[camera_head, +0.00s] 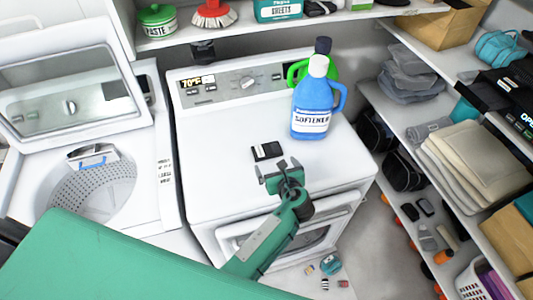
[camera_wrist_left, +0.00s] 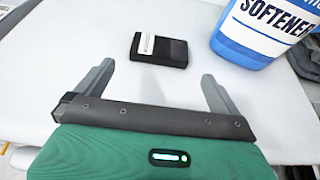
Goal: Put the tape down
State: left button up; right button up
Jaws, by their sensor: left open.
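The tape (camera_head: 266,151), a small black box with a pale label, lies flat on the white top of the dryer (camera_head: 215,150). In the left wrist view the tape (camera_wrist_left: 160,49) lies just beyond the fingertips, apart from them. My left gripper (camera_head: 279,168) is open and empty, over the front part of the dryer top on the near side of the tape. Its two spread fingers also show in the left wrist view (camera_wrist_left: 158,76). My right gripper is not in view.
A blue softener bottle (camera_head: 312,105) stands right of the tape, with a green bottle (camera_head: 299,72) behind it. A washer (camera_head: 100,185) with its lid up is at left. Shelves with folded cloths (camera_head: 475,160) line the right. The dryer top left of the tape is clear.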

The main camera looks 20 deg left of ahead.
aim_at(267, 151)
pick_arm(q)
jog(key=b+x, duration=0.2)
jog(key=x, duration=0.3)
jog(key=shift+w+a+f+b, duration=0.1)
jog(key=shift+w+f+b, duration=0.05)
jog(key=shift+f+b, duration=0.15)
jog(key=shift+r, duration=0.1)
jog(key=shift+w+b, duration=0.1)
jog(key=shift+b, duration=0.35)
jog(key=b+x, duration=0.1)
jog(key=b, duration=0.1)
jog(key=b+x, duration=0.1)
jog(key=x, duration=0.1)
jog(key=shift+w+f+b, duration=0.2)
jog(key=shift+f+b, duration=0.15)
jog(key=shift+b, duration=0.05)
jog(key=shift+w+a+f+b, duration=0.1)
jog(key=shift+w+a+b, duration=0.25)
jog(key=shift+w+b, duration=0.1)
jog(key=shift+w+a, duration=0.1)
jog(key=c, duration=0.7)
